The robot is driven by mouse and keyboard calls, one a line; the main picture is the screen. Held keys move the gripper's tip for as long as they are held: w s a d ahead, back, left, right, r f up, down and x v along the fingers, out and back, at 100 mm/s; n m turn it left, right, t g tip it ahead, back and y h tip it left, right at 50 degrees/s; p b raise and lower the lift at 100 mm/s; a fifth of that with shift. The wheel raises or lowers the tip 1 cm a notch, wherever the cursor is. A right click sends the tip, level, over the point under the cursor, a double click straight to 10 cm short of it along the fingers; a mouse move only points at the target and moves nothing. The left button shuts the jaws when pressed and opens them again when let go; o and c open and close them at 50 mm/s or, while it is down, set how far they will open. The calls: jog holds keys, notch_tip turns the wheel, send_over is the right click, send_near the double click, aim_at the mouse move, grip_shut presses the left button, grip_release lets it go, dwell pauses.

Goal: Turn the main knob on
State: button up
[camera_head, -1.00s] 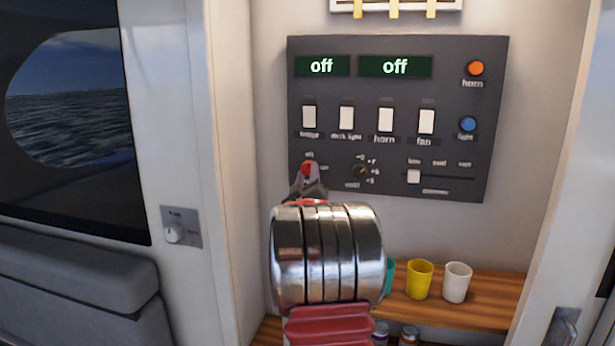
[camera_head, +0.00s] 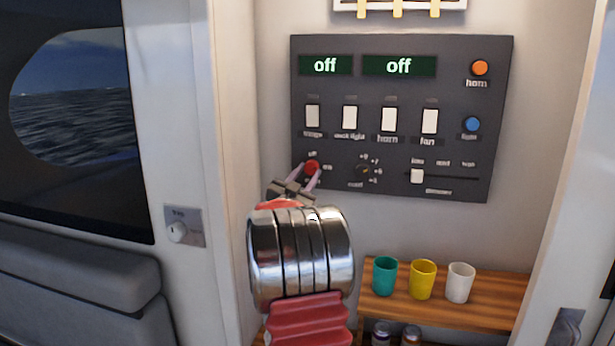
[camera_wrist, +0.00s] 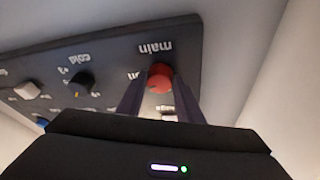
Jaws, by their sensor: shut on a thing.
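The red main knob (camera_head: 312,167) sits at the lower left of the dark control panel (camera_head: 480,100). Small "off" and "on" labels are beside it. My gripper (camera_head: 307,176) reaches it from below and is shut on it. In the wrist view, the red knob (camera_wrist: 160,77) is between my two fingers (camera_wrist: 159,92), under an upside-down "main" label. The fingers hide part of its sides.
Close by are a small dark cold knob (camera_head: 363,171), a white slider (camera_head: 417,176) and a row of white switches (camera_head: 389,120). A teal cup (camera_head: 384,276), a yellow cup (camera_head: 422,279) and a white cup (camera_head: 460,282) stand on a wooden shelf below.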

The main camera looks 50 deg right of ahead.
jog(key=shift+s+d+r+m+g, duration=0.15)
jog(key=shift+m+g, duration=0.35)
jog(key=shift+m, duration=0.55)
jog(key=shift+r+m+g, duration=0.1)
jog(key=shift+m+g, duration=0.4)
jog(key=shift+m, duration=0.55)
jog(key=o, duration=0.8)
jog(key=shift+c, duration=0.2)
jog(key=o, duration=0.3)
jog(key=shift+f, duration=0.1)
